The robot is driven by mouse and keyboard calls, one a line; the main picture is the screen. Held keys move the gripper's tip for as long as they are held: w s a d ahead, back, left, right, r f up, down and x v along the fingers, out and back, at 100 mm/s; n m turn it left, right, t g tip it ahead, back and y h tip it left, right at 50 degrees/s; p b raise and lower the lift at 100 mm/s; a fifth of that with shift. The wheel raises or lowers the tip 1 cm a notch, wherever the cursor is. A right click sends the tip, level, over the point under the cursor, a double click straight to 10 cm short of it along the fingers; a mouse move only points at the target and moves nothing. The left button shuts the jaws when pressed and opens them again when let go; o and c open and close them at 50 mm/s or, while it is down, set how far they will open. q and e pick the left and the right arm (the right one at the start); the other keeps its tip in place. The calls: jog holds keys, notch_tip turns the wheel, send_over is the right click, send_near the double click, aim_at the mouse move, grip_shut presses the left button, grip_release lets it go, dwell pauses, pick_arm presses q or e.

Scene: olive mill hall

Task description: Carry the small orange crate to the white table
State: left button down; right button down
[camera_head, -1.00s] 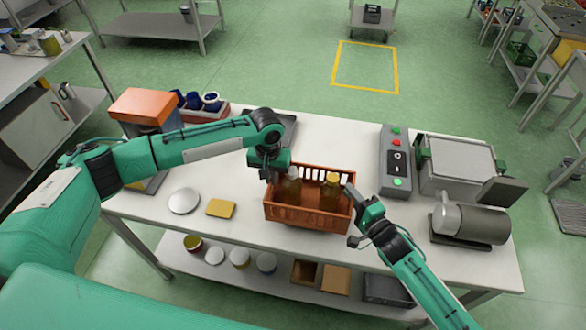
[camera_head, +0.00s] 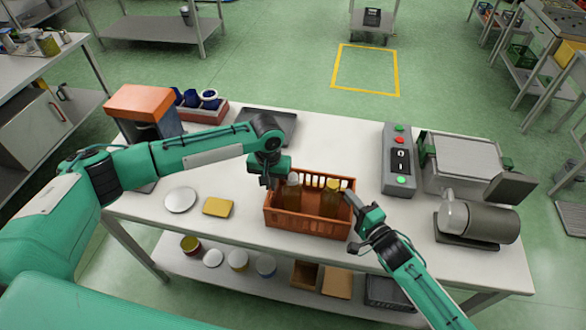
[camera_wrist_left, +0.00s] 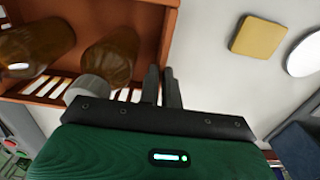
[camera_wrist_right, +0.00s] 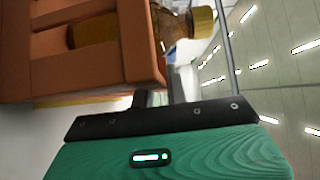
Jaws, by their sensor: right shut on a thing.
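The small orange crate (camera_head: 308,224) is at the front edge of a white-topped table (camera_head: 345,140); I cannot tell whether it touches the top. It holds two bottles with amber contents, one with a pale cap (camera_head: 293,192) and one with a yellow cap (camera_head: 331,198). My left gripper (camera_head: 270,180) is at the crate's left end, its fingers close together on either side of the wall (camera_wrist_left: 153,45). My right gripper (camera_head: 357,217) is at the right end, shut on that wall (camera_wrist_right: 145,45). The fingertips are partly hidden in the head view.
A control box (camera_head: 397,160), a grey machine (camera_head: 460,160) and a metal cylinder (camera_head: 480,222) stand right of the crate. A yellow sponge (camera_head: 218,207) and white disc (camera_head: 180,200) lie left. A yellow floor square (camera_head: 365,70) is clear beyond the table.

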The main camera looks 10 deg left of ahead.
pick_arm(q)
jog(key=c, duration=1.6)
grip_release()
jog(key=shift+s, duration=0.1)
pick_arm(e)
jog(key=c, duration=1.4)
grip_release()
jog(key=shift+s, duration=0.1)
jog(key=shift+s+d, duration=0.25)
pick_arm(q)
notch_tip(320, 180, up, 12)
pick_arm(e)
jog(key=v, duration=1.1)
jog(key=shift+s, duration=0.15)
